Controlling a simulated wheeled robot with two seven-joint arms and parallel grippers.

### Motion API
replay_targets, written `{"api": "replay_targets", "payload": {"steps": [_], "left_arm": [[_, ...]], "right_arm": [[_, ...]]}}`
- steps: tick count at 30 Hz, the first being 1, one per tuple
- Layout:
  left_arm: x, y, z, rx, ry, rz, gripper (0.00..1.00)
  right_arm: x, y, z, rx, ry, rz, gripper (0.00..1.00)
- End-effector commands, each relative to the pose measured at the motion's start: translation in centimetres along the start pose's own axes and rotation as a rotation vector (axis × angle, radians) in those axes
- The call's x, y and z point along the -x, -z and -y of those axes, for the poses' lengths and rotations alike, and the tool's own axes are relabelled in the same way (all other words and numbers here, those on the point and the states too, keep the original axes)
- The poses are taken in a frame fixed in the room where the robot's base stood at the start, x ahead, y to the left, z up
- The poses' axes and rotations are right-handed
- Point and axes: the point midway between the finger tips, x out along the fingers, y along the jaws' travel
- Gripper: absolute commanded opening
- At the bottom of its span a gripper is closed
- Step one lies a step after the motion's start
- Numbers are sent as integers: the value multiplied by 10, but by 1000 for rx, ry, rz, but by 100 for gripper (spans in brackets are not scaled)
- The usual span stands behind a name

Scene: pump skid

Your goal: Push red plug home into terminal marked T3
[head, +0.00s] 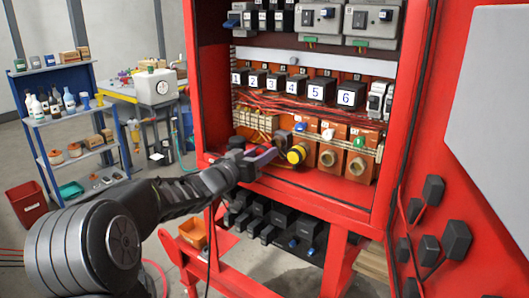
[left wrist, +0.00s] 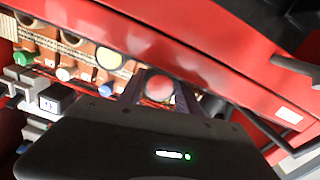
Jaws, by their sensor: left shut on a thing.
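My left gripper (head: 274,148) reaches into the red cabinet at the left end of the lower terminal row. In the left wrist view it is shut on a round red plug (left wrist: 160,89), held between the two fingers. In the head view the gripper hides the red plug. A yellow round plug or cap (head: 297,154) sits on the terminal just right of the gripper; it also shows in the left wrist view (left wrist: 108,60). Further right are orange terminals with open round sockets (head: 328,158). The T3 mark is not readable, and I cannot tell how deep the red plug sits.
The cabinet's red front ledge (head: 320,185) runs below the terminals. Red wires and a row of numbered black blocks (head: 292,85) are above. White, blue and green knobs (left wrist: 65,74) line the terminal row. A blue shelf (head: 60,125) stands apart at left.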

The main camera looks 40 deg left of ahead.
Motion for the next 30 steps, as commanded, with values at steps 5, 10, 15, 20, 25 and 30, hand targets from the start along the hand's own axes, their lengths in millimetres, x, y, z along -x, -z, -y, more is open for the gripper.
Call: {"api": "replay_targets", "payload": {"steps": [5,10,15,20,25,30], "left_arm": [[8,1,0,0,1,-1,1],[13,0,0,1,0,-1,1],[13,0,0,1,0,-1,1],[13,0,0,1,0,-1,1],[9,4,-9,21,-4,-2,1],[-4,17,-39,112,-16,-4,1]], "right_arm": [[1,0,0,0,0,0,36],[1,0,0,0,0,0,36],[1,0,0,0,0,0,36],[1,0,0,0,0,0,36],[3,0,1,0,0,0,36],[7,-1,2,-1,-2,2,36]]}}
